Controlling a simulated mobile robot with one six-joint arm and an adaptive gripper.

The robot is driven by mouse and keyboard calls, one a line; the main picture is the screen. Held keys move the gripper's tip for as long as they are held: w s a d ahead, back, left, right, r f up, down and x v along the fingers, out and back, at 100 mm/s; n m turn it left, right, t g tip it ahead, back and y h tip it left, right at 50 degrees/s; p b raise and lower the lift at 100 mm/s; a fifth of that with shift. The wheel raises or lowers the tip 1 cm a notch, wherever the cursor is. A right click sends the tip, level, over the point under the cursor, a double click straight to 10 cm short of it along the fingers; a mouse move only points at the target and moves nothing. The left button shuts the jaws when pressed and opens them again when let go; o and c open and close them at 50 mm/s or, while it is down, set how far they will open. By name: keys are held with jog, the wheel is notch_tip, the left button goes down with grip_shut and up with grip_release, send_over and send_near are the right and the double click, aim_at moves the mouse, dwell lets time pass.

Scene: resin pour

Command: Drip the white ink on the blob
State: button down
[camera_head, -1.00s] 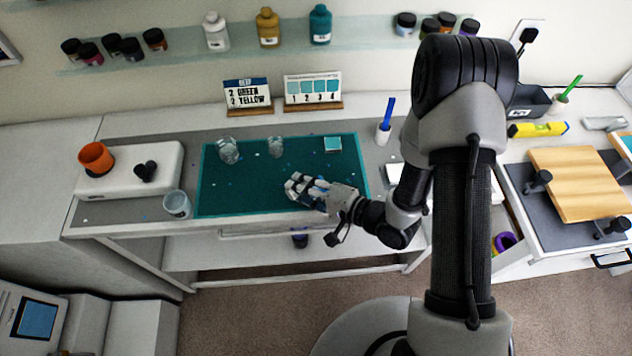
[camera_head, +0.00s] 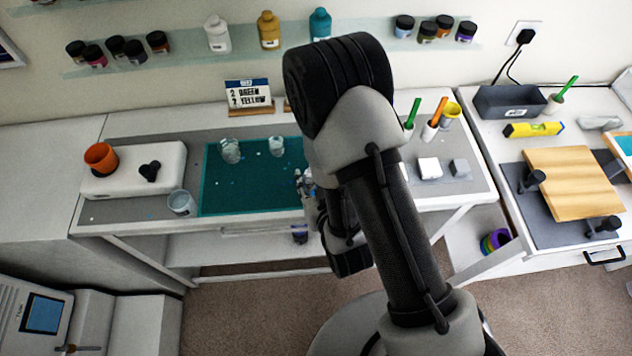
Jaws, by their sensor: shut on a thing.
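My gripper (camera_head: 304,183) is over the right part of the teal mat (camera_head: 222,198), mostly hidden behind my arm. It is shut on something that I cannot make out. I cannot pick out the blob; small pale specks lie on the mat. Two clear cups stand at the mat's back, a larger one (camera_head: 230,151) and a smaller one (camera_head: 276,146). A white bottle (camera_head: 217,36) stands on the wall shelf; I cannot tell whether it is the white ink. The mat's right part is hidden by my arm.
A white box (camera_head: 120,186) at left bears an orange cup (camera_head: 101,157). A clear cup (camera_head: 181,203) stands at the front left edge. A sign (camera_head: 248,95) stands behind the mat. Right of my arm are brush holders and small blocks (camera_head: 429,168). Small jars line the shelf.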

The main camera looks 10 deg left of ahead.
jog(key=shift+f+n, duration=0.25)
jog(key=shift+n, duration=0.05)
jog(key=shift+w+d+r+t, duration=0.15)
jog(key=shift+d+t, duration=0.05)
jog(key=shift+t, duration=0.1)
jog(key=shift+r+p, duration=1.1)
jog(key=shift+f, duration=0.1)
